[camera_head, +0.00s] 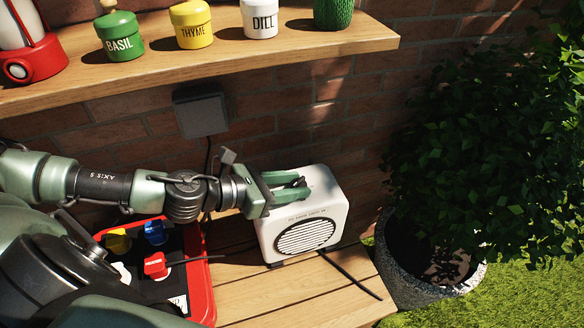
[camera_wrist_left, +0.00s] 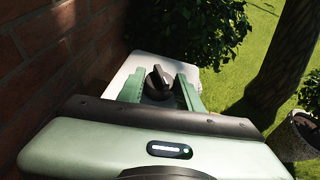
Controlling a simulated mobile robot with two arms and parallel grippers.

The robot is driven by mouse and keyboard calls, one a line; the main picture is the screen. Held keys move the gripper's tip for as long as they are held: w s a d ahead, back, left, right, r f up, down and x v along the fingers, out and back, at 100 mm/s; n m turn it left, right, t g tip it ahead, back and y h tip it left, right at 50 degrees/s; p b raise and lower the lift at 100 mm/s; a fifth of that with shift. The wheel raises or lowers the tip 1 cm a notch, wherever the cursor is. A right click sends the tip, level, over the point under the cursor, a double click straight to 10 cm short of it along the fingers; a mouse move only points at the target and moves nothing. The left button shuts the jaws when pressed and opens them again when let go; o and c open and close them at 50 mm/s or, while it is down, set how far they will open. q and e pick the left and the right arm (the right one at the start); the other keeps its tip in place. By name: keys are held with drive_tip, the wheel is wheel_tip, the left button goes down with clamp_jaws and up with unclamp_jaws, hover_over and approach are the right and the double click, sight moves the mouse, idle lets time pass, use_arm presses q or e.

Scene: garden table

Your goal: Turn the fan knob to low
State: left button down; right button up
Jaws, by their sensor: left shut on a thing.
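The white fan (camera_head: 322,217) with a round front grille stands on the wooden table beside the brick wall. Its dark knob (camera_wrist_left: 159,80) is on the top face and sits between my left gripper's fingers in the left wrist view. My left gripper (camera_head: 303,187) reaches in from the left over the fan's top and is shut on the knob. The knob is largely hidden by the fingers in the head view. I cannot read the knob's setting. The fan also shows in the left wrist view (camera_wrist_left: 131,62). My right gripper is not in view.
A red tray (camera_head: 201,287) with coloured items lies left of the fan, partly behind my arm. A wooden shelf (camera_head: 240,58) with spice jars is above. A potted bush (camera_head: 430,289) stands to the right. A dark cable (camera_head: 350,275) lies before the fan.

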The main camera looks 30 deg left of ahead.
use_arm(q)
drive_tip(key=n+y+p, duration=0.3)
drive_tip(key=d+n+t+y+p, duration=0.1)
drive_tip(key=n+y+p, duration=0.2)
drive_tip(key=p, duration=0.1)
drive_tip(key=n+y+p, duration=0.3)
drive_tip(key=y, duration=0.1)
drive_tip(key=shift+d+r+t+p, duration=0.15)
drive_tip(key=shift+r+t+p, duration=0.15)
drive_tip(key=shift+t+p, duration=0.1)
drive_tip(key=shift+f+n+g+y+p, duration=0.15)
drive_tip(key=shift+n+g+y+p, duration=0.35)
drive_tip(key=shift+n+y+p, duration=0.85)
drive_tip(key=c, duration=1)
unclamp_jaws()
drive_tip(key=shift+f, duration=0.15)
drive_tip(key=shift+o, duration=0.2)
drive_tip(key=shift+s+d, duration=0.3)
drive_tip(key=shift+s, duration=0.1)
drive_tip(key=b+v, duration=0.1)
drive_tip(key=v, duration=0.6)
drive_tip(key=shift+b, duration=0.35)
